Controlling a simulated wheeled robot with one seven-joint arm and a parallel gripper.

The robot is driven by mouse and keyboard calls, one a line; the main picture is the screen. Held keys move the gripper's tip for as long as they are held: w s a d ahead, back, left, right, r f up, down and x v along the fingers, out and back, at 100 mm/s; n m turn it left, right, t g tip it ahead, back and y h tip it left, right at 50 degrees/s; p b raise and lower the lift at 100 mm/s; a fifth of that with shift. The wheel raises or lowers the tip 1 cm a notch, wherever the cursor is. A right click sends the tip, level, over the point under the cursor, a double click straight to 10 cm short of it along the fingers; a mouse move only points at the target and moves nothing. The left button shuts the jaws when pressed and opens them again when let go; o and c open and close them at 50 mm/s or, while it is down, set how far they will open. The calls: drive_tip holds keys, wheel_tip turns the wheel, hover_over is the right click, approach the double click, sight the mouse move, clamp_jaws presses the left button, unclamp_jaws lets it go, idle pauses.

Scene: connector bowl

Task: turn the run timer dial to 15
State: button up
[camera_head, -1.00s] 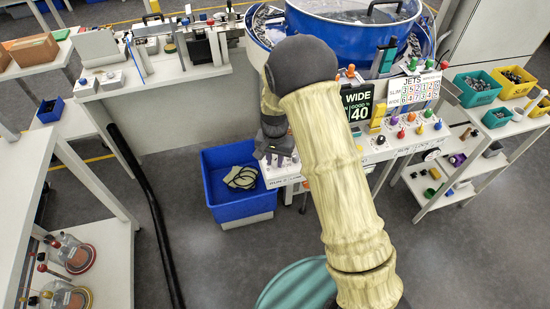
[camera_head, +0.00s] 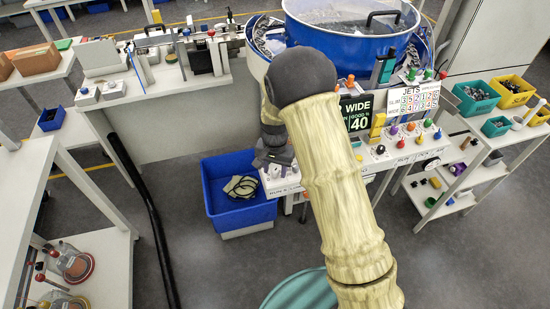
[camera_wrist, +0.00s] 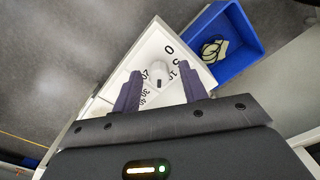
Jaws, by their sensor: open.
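The run timer dial is a white knob (camera_wrist: 158,72) on a white panel face (camera_wrist: 115,88) with black printed numbers around it. I read 0 and 5 on its upper right, and 20, 30 and 40 at its left. A small dark mark shows on the knob's lower side; which number it points at I cannot tell. My gripper (camera_wrist: 159,74) is open, with one dark finger on each side of the knob, and holds nothing. Whether the fingers touch it is unclear. In the head view my gripper (camera_head: 272,156) is over the left end of the white control panel (camera_head: 290,186), hiding the dial.
A blue bin (camera_head: 236,212) with a dark looped item stands left of the panel; it also shows in the wrist view (camera_wrist: 232,62). Coloured knobs and a WIDE 40 sign (camera_head: 357,112) are to the right. A big blue bowl (camera_head: 345,40) stands behind.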

sight(275, 170)
wheel_tip(275, 170, up, 17)
drive_tip(key=b, duration=0.1)
drive_tip(key=shift+r, duration=0.15)
idle(0.6)
drive_tip(key=s+d+f+n+t, duration=0.1)
drive_tip(key=s+d+n+t, duration=0.1)
drive_tip(key=s+d, duration=1.3)
drive_tip(key=s+n+p, duration=0.1)
drive_tip(key=s, duration=0.2)
drive_tip(key=shift+s+d+f+n+t, duration=0.25)
drive_tip(key=shift+s+d+n+t, duration=0.05)
drive_tip(key=shift+n, duration=0.1)
drive_tip(key=shift+w, duration=0.1)
